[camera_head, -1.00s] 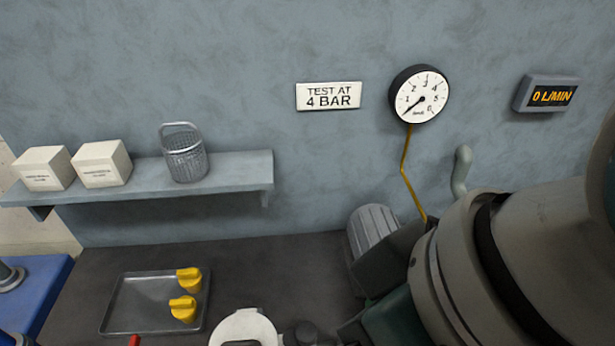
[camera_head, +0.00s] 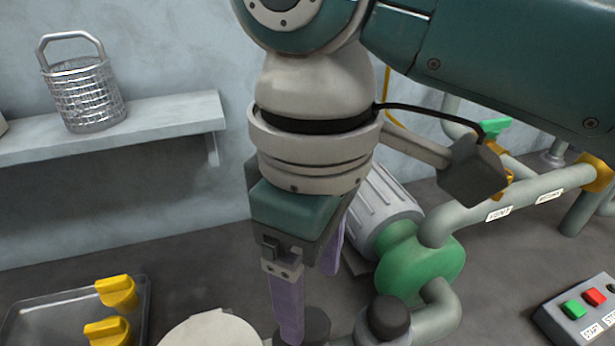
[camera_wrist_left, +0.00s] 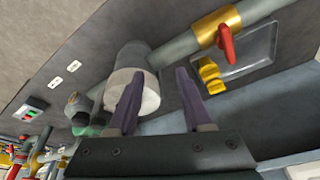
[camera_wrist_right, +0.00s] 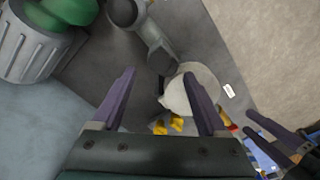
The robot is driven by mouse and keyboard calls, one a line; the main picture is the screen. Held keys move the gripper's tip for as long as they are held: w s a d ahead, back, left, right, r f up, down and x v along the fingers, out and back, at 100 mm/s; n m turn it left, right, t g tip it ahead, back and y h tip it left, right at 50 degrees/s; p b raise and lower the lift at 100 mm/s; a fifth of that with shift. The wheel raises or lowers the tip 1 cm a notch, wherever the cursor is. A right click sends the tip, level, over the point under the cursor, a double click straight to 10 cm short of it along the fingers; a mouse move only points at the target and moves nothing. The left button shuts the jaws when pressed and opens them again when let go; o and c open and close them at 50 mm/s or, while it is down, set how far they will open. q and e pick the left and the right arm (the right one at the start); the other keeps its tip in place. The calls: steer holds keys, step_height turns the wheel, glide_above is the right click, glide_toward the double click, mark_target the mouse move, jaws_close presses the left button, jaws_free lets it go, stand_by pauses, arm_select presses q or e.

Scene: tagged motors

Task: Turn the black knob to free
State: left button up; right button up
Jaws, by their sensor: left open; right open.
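Two dark knob-like parts show in the head view: a rounded dark cap (camera_head: 388,318) on the pipework, and a dark part (camera_head: 305,324) beside the white cylinder (camera_head: 210,332), partly covered by my right finger. I cannot tell which is the black knob, nor its setting. In the right wrist view a dark cap (camera_wrist_right: 124,12) and a black part (camera_wrist_right: 163,84) by the white cylinder show. My right gripper (camera_head: 318,290) is open above this area, fingers downward, with nothing seen between them. My left gripper (camera_wrist_left: 159,72) is open and empty, outside the head view.
A green pump (camera_head: 420,262) with grey pipes stands at the right. A control box (camera_head: 580,318) with green and red buttons is at the lower right. A tray (camera_head: 45,305) holds yellow handles (camera_head: 117,292). A shelf (camera_head: 165,118) with a wire basket (camera_head: 82,95) is on the wall.

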mark_target(312, 323)
step_height(312, 323, down, 6)
steer(key=shift+r, duration=0.25)
jaws_close()
stand_by(0.6)
